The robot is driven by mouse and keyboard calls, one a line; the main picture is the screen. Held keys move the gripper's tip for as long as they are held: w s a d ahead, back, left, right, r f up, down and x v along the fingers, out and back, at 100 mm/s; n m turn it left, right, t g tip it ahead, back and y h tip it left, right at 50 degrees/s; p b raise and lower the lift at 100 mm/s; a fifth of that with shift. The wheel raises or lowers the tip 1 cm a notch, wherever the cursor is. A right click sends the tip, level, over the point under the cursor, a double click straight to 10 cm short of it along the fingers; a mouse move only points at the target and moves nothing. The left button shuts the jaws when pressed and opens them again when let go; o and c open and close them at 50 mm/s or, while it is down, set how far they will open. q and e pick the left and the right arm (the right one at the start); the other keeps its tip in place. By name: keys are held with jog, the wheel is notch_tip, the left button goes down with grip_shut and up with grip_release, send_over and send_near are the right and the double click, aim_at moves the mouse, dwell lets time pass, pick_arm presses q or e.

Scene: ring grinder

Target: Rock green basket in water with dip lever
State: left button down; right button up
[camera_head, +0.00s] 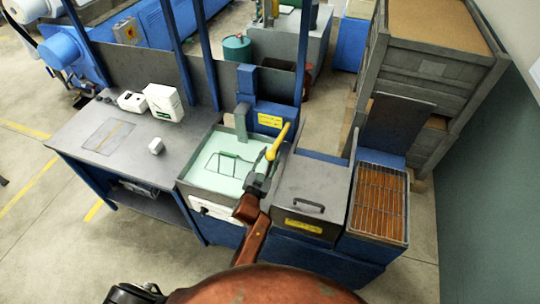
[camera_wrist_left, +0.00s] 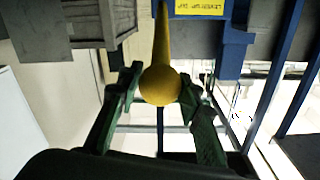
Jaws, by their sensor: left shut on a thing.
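The dip lever (camera_head: 277,142) is yellow and stands tilted at the right side of the tank. My left gripper (camera_head: 260,180) is at its lower end. In the left wrist view, the fingers (camera_wrist_left: 160,92) are shut on the lever's round yellow knob (camera_wrist_left: 160,84), with its shaft leading away. The green basket (camera_head: 208,158) shows as a thin dark green wire frame in the pale green water (camera_head: 229,172) of the open tank. How deep its lower part sits is unclear. My right gripper is not in view.
Right of the tank is a closed grey lid (camera_head: 312,190) with a handle, then an orange tray under a wire rack (camera_head: 378,205). Left is a grey bench (camera_head: 85,125) with white boxes (camera_head: 163,102). Blue posts rise behind the tank. A wooden crate (camera_head: 435,60) stands at the back right.

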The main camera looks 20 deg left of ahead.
pick_arm(q)
jog(key=c, duration=1.8)
grip_release()
jog(key=shift+f, duration=0.15)
jog(key=o, duration=0.4)
jog(key=shift+w, duration=0.1)
jog(key=shift+o, duration=0.2)
jog(key=s, duration=1.2)
jog(key=shift+a, duration=0.35)
